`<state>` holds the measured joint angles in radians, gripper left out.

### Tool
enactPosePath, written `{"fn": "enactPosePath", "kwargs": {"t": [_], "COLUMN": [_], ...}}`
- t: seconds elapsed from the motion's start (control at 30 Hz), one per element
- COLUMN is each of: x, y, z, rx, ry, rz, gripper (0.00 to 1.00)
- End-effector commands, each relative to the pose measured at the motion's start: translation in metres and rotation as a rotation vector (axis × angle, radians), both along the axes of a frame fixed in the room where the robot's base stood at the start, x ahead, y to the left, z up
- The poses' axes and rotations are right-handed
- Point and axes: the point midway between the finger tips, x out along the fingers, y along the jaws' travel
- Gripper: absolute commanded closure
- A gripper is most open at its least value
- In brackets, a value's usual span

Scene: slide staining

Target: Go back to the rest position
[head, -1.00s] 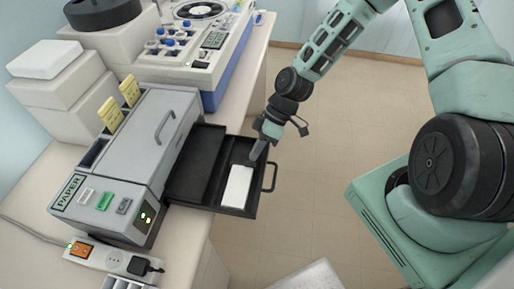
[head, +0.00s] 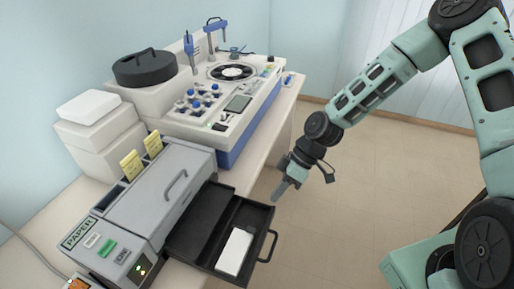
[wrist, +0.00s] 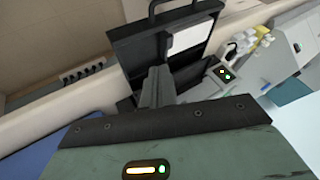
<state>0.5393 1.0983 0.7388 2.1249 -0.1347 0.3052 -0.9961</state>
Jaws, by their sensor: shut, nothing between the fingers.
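My gripper (head: 281,190) is shut and empty. In the head view it hangs in the air near the far right side of the open black drawer (head: 200,222), apart from it. My arm reaches down to it from the upper right. In the wrist view the shut fingers (wrist: 157,88) point toward the drawer (wrist: 140,45). A white block (head: 235,251) lies in the drawer's right-hand compartment; it also shows in the wrist view (wrist: 190,38).
The grey PAPER machine (head: 160,190) with the pulled-out drawer stands on the bench. A white and blue staining device (head: 225,105) with a round rotor is behind it. A black round lid (head: 149,68) sits on white boxes. Open floor (head: 345,235) lies right of the bench.

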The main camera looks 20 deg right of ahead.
Motion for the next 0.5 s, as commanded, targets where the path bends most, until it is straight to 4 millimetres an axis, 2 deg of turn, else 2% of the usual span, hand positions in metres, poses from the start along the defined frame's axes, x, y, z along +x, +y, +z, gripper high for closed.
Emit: {"fn": "enactPosePath", "kwargs": {"t": [0.27, 0.5], "x": [-0.009, -0.048], "y": [0.005, 0.018], "z": [0.001, 0.02], "rx": [-0.058, -0.293], "ry": [0.017, 0.062], "rz": [0.02, 0.018], "gripper": [1.0, 1.0]}}
